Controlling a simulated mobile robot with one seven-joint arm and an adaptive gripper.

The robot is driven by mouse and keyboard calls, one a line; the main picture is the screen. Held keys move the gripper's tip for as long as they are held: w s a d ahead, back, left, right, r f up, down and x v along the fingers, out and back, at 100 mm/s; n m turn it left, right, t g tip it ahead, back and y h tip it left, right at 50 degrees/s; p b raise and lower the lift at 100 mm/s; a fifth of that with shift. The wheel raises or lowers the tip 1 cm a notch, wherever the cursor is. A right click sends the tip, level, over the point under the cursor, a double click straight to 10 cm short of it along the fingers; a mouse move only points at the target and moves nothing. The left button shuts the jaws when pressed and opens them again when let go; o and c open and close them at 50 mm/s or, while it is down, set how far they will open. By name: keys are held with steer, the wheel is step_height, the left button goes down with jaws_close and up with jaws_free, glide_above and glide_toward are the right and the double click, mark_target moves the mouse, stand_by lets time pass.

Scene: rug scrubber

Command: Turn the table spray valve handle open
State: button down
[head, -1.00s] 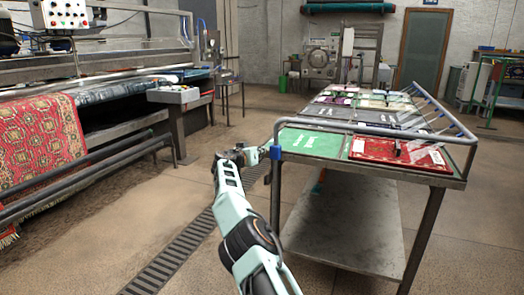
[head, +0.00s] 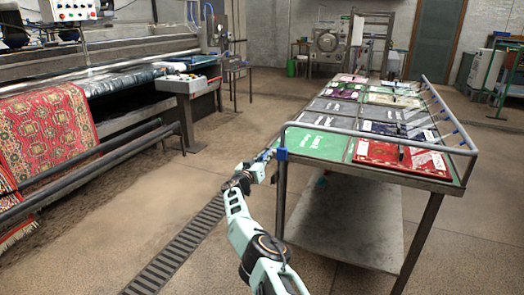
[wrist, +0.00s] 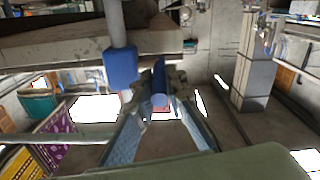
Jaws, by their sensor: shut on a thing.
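The table spray valve shows as a blue fitting (head: 282,154) at the near left corner of the table's pipe rail. In the wrist view the blue fitting (wrist: 120,67) sits on a grey pipe, left of centre. A slim blue handle (wrist: 159,84) points toward the camera between my fingers. My gripper (head: 264,160) is just left of the fitting. In the wrist view my gripper (wrist: 160,106) is shut on the blue handle. The fingers partly hide the handle's far end, and its exact angle is hard to tell.
A floor drain grate (head: 180,250) runs below my arm. A rug machine with a red patterned rug (head: 45,140) stands at the left. The floor between is clear.

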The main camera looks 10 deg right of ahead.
steer(key=shift+s+d+f, duration=0.2)
steer(key=shift+d+f, duration=0.1)
steer(key=shift+f, duration=0.35)
steer(key=c, duration=2.3)
jaws_free()
steer(key=shift+c, duration=0.2)
steer(key=shift+o, duration=0.5)
steer(key=shift+r, duration=0.15)
steer(key=shift+a+r, duration=0.2)
steer(key=shift+a, duration=0.05)
steer(key=shift+a, duration=0.2)
steer(key=shift+s+a, duration=0.2)
steer(key=v, duration=0.6)
steer(key=shift+s, duration=0.45)
steer(key=shift+d, duration=0.1)
